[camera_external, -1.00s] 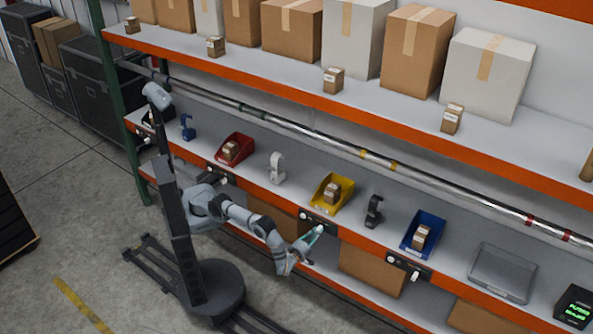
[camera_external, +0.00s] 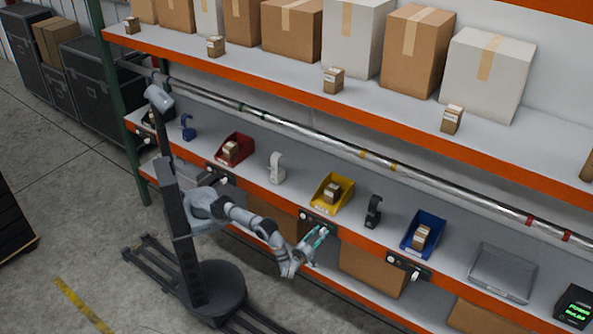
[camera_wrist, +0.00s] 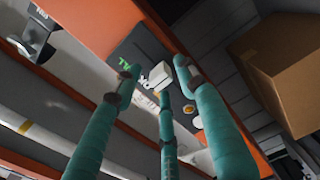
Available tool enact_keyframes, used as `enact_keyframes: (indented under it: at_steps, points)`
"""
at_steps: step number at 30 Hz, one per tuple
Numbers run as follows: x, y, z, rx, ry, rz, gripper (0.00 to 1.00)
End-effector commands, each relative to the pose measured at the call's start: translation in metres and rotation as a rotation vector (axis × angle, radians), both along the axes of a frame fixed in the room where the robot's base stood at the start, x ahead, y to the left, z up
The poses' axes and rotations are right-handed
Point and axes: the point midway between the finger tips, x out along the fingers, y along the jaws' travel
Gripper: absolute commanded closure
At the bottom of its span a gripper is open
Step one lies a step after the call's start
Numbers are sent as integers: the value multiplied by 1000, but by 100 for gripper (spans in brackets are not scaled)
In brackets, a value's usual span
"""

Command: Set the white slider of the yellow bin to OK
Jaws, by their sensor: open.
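The yellow bin (camera_external: 332,193) sits on the middle shelf with a small brown box in it. Below it on the orange shelf edge is a dark panel (camera_external: 318,216). In the wrist view this panel (camera_wrist: 126,46) carries green lettering and a white block-shaped slider (camera_wrist: 157,75). My gripper (camera_external: 320,236) is in front of the panel, with its teal fingers spread open. In the wrist view the fingertips stand around the slider, one on each side and one below it in the picture. I cannot tell whether they touch it. The slider is hidden in the external view.
A yellowish round button (camera_wrist: 189,108) and a white round part lie beside the slider. A black stand (camera_external: 373,211) and a blue bin (camera_external: 423,234) are to the right, a white stand (camera_external: 277,167) and red bin (camera_external: 235,149) to the left. A metal pipe runs above.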

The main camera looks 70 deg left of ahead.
Motion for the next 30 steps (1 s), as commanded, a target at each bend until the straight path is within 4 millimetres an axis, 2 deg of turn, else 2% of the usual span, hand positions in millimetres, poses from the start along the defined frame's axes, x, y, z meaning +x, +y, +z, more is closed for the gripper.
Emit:
enact_keyframes:
  at_steps: [5, 8, 15, 21, 30]
  points:
    - [-5, -4, -1, 0, 1, -2, 59]
    - [-17, -11, 0, 0, 1, -4, 59]
    - [-61, -37, 0, -2, -1, -5, 59]
    - [-91, -53, -1, -1, -1, -2, 59]
    - [-105, -60, 0, 0, 0, 0, 59]
